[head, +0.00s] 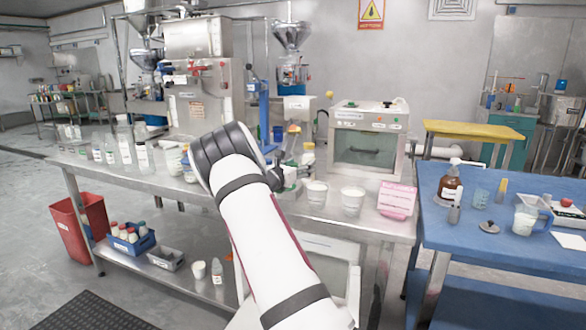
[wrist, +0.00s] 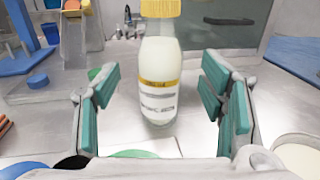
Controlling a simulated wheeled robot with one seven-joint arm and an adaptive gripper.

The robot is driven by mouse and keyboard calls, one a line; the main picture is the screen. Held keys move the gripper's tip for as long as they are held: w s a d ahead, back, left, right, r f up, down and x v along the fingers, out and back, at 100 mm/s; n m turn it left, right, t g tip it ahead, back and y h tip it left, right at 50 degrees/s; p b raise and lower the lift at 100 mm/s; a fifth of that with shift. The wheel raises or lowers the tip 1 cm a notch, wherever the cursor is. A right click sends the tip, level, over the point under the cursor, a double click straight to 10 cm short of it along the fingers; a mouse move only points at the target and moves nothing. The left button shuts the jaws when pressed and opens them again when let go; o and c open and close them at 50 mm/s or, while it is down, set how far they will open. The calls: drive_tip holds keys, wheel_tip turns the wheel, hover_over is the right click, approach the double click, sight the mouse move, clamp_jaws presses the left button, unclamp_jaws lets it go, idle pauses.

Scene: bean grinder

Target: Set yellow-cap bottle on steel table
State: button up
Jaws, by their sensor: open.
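The yellow-cap bottle (wrist: 158,75) stands upright in the wrist view, clear with white contents and a yellow-banded label. Its cap is cut off by the top edge. My gripper (wrist: 168,95) is open, with one teal-padded finger on each side of the bottle and a visible gap on both sides. A pale patch lies under the bottle; I cannot tell if it is a separate plate. In the head view, the bottle's yellow cap (head: 308,146) shows just beyond my gripper (head: 288,182), which is partly hidden by my arm. The steel table (head: 262,222) runs beneath them.
A steel box with a dark window (head: 368,150) stands behind the bottle. Bottles (head: 142,158) and a grinder machine (head: 195,95) are left. A blue table (head: 480,245) stands at the right.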

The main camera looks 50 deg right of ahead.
drive_tip(key=shift+s+a+p, duration=0.1)
drive_tip(key=shift+s+a, duration=0.1)
drive_tip(key=shift+a, duration=0.7)
drive_tip(key=shift+s+a+p, duration=0.1)
drive_tip(key=shift+s+a, duration=0.05)
drive_tip(key=shift+a, duration=0.7)
drive_tip(key=shift+s+a+p, duration=0.1)
drive_tip(key=shift+s+a, duration=0.1)
drive_tip(key=shift+a, duration=0.7)
drive_tip(key=s+a+r+m+g+y, duration=0.2)
drive_tip(key=s+a+r+m+y, duration=0.15)
drive_tip(key=s+a+m, duration=0.45)
drive_tip(key=s+a+r+m+g+y, duration=0.25)
drive_tip(key=s+a+r+m, duration=0.25)
drive_tip(key=s, duration=0.6)
drive_tip(key=s+a+f+m+y, duration=0.1)
drive_tip(key=s+a+m+y, duration=0.1)
drive_tip(key=s+a, duration=0.7)
drive_tip(key=s+a+f+m+t+y, duration=0.1)
drive_tip(key=s+a+f+m+y, duration=0.1)
drive_tip(key=s+a+y, duration=0.3)
drive_tip(key=s+a+f+m+t+y, duration=0.1)
drive_tip(key=s+a+f+m+y, duration=0.1)
drive_tip(key=s+a, duration=1.1)
drive_tip(key=a+m+y, duration=0.1)
drive_tip(key=a+y, duration=0.1)
drive_tip(key=a, duration=0.4)
drive_tip(key=shift+a, duration=0.1)
